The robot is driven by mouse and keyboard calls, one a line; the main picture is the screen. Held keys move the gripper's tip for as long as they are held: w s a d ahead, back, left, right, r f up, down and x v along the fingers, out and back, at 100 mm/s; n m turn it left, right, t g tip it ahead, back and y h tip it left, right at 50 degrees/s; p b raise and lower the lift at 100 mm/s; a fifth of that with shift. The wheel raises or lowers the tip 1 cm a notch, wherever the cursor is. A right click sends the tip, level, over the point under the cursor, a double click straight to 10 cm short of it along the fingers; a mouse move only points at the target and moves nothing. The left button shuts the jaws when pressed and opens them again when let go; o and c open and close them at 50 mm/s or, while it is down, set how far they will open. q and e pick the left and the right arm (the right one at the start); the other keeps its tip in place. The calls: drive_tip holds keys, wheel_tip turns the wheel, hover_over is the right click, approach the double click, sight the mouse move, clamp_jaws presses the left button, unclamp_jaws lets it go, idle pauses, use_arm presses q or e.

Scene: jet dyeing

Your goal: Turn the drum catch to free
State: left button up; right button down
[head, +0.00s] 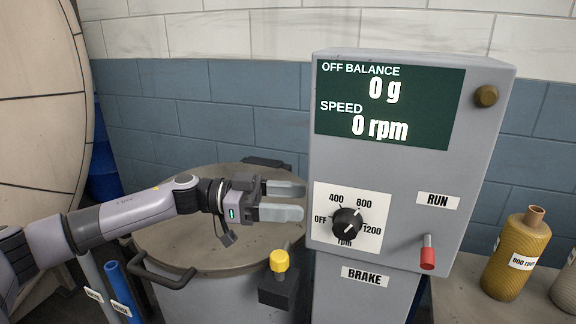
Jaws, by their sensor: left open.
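A round grey drum lid (200,262) lies below my left arm, with a dark bar handle (160,270) at its front left. A yellow knob (279,261) stands on a black block (277,291) at the lid's right front; it looks like the drum catch, but no label on it shows. My left gripper (302,200) is open and empty, pointing right above the lid, behind the yellow knob and apart from it. Its fingertips are close to the control cabinet's left edge. My right gripper is not in view.
The grey control cabinet (400,190) stands right of the lid, reading 0 g and 0 rpm. It carries a black speed dial (347,222) and a red-tipped RUN lever (428,252). Blue tube (118,285) at lower left.

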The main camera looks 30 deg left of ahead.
use_arm(q)
wheel_tip(320, 180, up, 7)
drive_tip(key=shift+f+p, duration=0.15)
drive_tip(key=shift+p, duration=0.15)
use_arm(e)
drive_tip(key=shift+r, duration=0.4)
